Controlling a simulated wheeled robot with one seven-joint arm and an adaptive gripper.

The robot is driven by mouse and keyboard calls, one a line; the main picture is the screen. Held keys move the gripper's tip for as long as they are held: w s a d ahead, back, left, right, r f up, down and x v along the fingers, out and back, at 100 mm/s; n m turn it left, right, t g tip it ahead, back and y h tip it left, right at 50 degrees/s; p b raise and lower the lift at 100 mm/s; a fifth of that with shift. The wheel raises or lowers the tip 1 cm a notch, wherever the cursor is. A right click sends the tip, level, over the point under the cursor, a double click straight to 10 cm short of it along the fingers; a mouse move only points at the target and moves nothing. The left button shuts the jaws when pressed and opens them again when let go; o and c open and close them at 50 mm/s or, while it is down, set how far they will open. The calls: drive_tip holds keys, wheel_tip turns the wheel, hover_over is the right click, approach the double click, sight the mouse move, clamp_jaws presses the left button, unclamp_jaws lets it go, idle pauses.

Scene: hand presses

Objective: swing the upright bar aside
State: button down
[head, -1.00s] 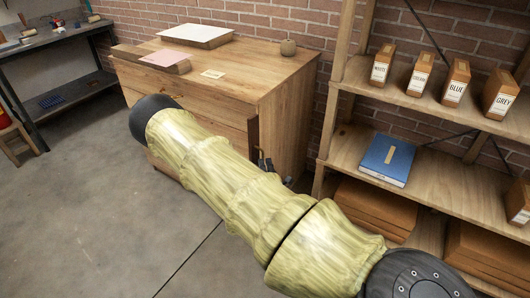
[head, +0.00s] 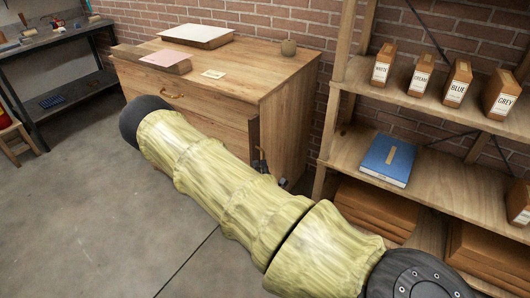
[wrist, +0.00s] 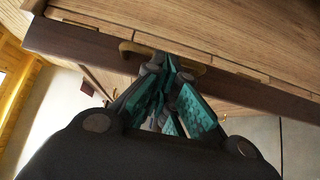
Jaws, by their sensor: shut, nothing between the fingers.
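The upright bar (head: 253,139) is a dark brown strip at the front right corner of the wooden drawer chest (head: 285,95). My arm hides its lower part. In the wrist view the bar (wrist: 82,42) crosses the picture slantwise along the chest front. My gripper (wrist: 158,72) has teal pads and is shut and empty. Its fingertips are at the bar, beside a brass drawer handle (wrist: 195,68); I cannot tell whether they touch the bar. In the head view only small dark parts of the gripper (head: 261,163) show past my arm, by the chest's front right corner.
An open shelf (head: 345,148) with labelled boxes and a blue book (head: 387,160) stands close to the right of the chest. A pink-topped block (head: 165,61) and a card lie on the chest. A workbench (head: 45,48) is at left. The concrete floor in front is clear.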

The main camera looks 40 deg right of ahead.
drive_tip(key=shift+w+a, duration=0.2)
drive_tip(key=shift+a, duration=0.25)
drive_tip(key=shift+w+a, duration=0.2)
drive_tip(key=shift+a, duration=0.25)
drive_tip(key=s, duration=1)
drive_tip(key=shift+a+b, duration=0.35)
drive_tip(key=shift+a, duration=0.1)
